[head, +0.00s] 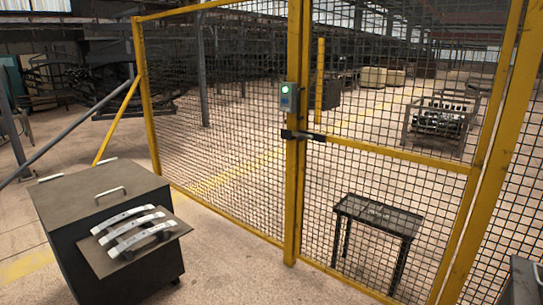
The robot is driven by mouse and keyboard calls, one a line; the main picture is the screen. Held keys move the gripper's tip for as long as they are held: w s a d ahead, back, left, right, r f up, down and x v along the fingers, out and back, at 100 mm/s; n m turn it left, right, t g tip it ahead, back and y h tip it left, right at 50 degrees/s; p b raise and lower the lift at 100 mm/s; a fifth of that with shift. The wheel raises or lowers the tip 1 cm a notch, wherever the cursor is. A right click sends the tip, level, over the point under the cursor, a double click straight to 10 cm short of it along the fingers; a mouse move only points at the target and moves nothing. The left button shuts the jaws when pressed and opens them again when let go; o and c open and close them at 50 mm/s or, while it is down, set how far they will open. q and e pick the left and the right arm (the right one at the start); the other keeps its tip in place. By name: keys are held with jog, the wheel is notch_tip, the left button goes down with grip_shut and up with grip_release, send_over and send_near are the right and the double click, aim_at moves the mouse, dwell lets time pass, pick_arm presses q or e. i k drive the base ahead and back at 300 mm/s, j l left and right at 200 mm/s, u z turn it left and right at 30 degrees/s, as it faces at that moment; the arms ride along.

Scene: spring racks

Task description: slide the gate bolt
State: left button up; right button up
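The gate (398,152) is a yellow frame filled with dark wire mesh, and it stands in line with the fence. The gate bolt (303,136) is a small dark bar at mid height. It lies level across the yellow post at the gate's left edge, by the end of the gate's middle rail. It is too small to tell how far it is slid. A grey box with a lit green light (288,97) is fixed to the post just above the bolt. Neither of my grippers shows in the head view.
A dark cabinet (75,205) with several pale handles on a sloping plate stands at the front left. Yellow mesh fence (225,120) runs left of the gate. A small dark table (378,216) and metal racks (440,115) stand behind the mesh. Floor before the gate is clear.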

aim_at(300, 137)
jog(key=i+j+z, duration=0.15)
jog(key=i, duration=0.25)
jog(key=i+j+z, duration=0.2)
jog(key=i+j, duration=0.15)
